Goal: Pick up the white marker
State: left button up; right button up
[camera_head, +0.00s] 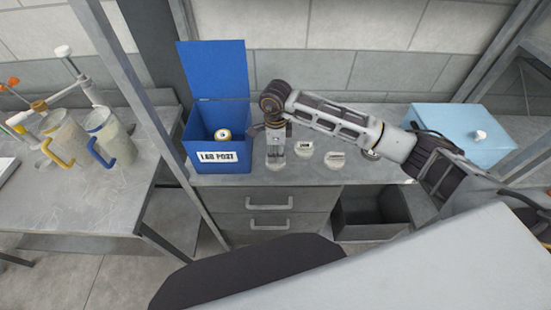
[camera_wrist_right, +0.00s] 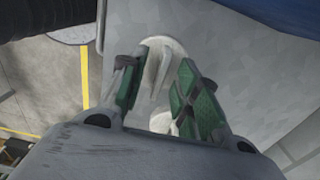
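My right gripper (camera_head: 275,138) reaches in from the right and points down at the counter, just right of the blue box. In the right wrist view its two green-padded fingers (camera_wrist_right: 155,85) stand apart on either side of a pale white object (camera_wrist_right: 157,62). I cannot tell whether they press on it. I cannot make out a marker for certain. My left gripper is not in view.
A light-blue box (camera_head: 462,135) stands at the right of the grey counter (camera_head: 235,180). Drawers (camera_head: 268,200) are below, one pulled open. Jugs (camera_head: 110,137) stand on the left table.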

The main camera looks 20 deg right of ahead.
aim_at(276, 153)
grip_shut()
jog(key=shift+r, duration=0.15)
notch_tip(276, 153, up, 10)
jog(key=b, duration=0.2)
dwell(0.7)
jog(key=shift+s+f, duration=0.1)
jog(key=shift+f, duration=0.1)
dwell(0.6)
